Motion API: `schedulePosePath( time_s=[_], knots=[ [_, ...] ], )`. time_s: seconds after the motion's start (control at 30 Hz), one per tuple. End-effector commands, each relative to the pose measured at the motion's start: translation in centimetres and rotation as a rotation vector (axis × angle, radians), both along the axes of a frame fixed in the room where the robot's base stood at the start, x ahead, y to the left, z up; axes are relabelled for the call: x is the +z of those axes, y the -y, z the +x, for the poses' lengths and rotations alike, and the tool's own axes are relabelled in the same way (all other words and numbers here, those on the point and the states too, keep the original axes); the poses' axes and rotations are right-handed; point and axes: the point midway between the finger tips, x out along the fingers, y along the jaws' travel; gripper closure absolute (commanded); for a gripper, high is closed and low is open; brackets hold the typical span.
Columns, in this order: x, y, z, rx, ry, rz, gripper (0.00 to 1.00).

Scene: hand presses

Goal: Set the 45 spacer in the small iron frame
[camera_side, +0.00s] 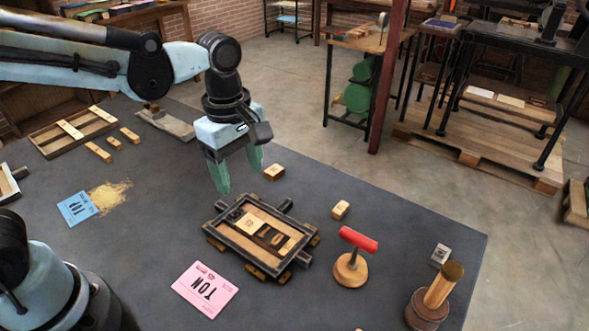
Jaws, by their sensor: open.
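The small iron frame (222,247) lies on the dark table below my gripper, with wood blocks and strips inside it and some dark gaps between them. My gripper (238,173) is open and empty, fingers pointing down, above the table just behind the frame. I cannot read which piece is the 45 spacer. Loose wood pieces (98,152), (113,143) and (130,135) lie at the upper left beside a shallow wooden tray (45,143) holding pale strips.
One small wood block (274,172) lies behind the frame and another (340,210) to its right. A red-handled roller or stamp (351,265), a wooden mallet (432,300) and a grey block (440,255) stand at right. Pink (205,290) and blue (77,208) cards lie flat.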

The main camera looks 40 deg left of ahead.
Motion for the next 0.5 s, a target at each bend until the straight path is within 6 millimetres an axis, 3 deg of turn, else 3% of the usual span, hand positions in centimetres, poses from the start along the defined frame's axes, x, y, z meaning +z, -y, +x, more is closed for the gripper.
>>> schedulePosePath(
  time_s=[0.27, 0.5],
  knots=[
    [1.1, -3.5, -1.5, -0.507, 0.214, 0.038, 0.33],
    [1.3, -6.4, -2.9, -1.006, 0.398, 0.222, 0.33]
  ],
)
